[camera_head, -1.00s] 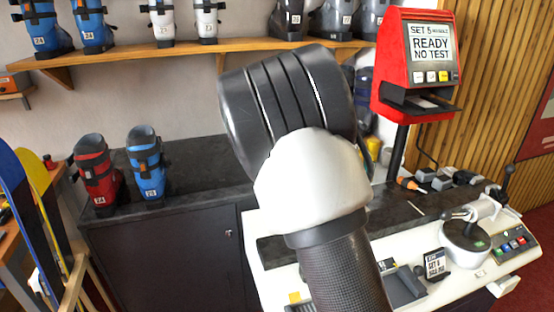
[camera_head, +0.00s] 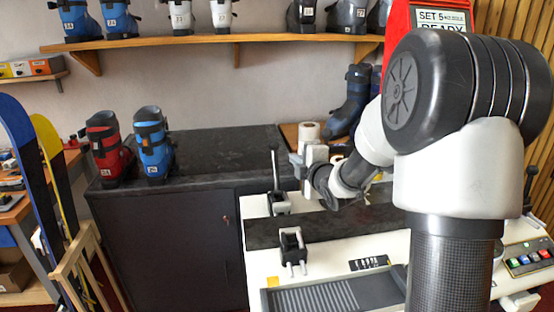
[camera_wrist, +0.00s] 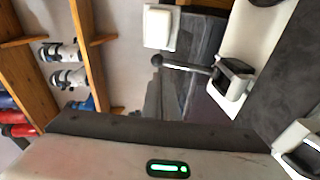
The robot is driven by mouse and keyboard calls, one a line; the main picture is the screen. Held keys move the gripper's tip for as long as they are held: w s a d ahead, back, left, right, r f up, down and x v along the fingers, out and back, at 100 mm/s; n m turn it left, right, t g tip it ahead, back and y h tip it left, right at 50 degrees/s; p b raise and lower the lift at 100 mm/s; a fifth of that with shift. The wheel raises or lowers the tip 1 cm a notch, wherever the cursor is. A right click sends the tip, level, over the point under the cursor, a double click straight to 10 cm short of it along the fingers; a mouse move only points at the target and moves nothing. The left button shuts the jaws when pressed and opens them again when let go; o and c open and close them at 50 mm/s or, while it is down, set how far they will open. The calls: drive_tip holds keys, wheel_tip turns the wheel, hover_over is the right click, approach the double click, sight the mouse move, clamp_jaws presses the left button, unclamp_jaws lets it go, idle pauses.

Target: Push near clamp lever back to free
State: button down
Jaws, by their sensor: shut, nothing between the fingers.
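Two clamps stand on the white bench left of my arm in the head view. The near clamp (camera_head: 292,243) is a black block with pale prongs toward the camera; I cannot make out how its lever lies. The wrist view shows one clamp (camera_wrist: 233,76) with a knobbed lever and another clamp cut off at the right edge (camera_wrist: 300,148).
Red and blue boots (camera_head: 153,145) stand on the dark cabinet at left. A grey ribbed tray (camera_head: 325,297) lies at the bench front. My elbow hides the bench's right part and much of the red tester (camera_head: 398,35).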

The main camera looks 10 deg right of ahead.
drive_tip(key=n, duration=0.1)
approach(277, 145)
drive_tip(key=shift+y, duration=0.3)
drive_tip(key=x, duration=0.6)
drive_tip(key=shift+w+a+f, duration=0.1)
drive_tip(key=shift+a+f, duration=0.05)
drive_tip(key=shift+f, duration=0.3)
drive_tip(key=shift+w+r+p, duration=0.15)
drive_tip(key=shift+p, duration=0.35)
drive_tip(key=w+g+p, duration=0.1)
drive_tip(key=w+p, duration=0.1)
drive_tip(key=p, duration=0.3)
drive_tip(key=shift+w+g, duration=0.3)
drive_tip(key=shift+g, duration=0.1)
drive_tip(key=w+p, duration=0.1)
drive_tip(key=p, duration=0.2)
drive_tip(key=shift+f+g, duration=0.3)
drive_tip(key=shift+g, duration=0.1)
drive_tip(key=shift+w+f+g+p, duration=0.3)
drive_tip(key=shift+w+f+p, duration=0.6)
drive_tip(key=shift+w+f, duration=0.2)
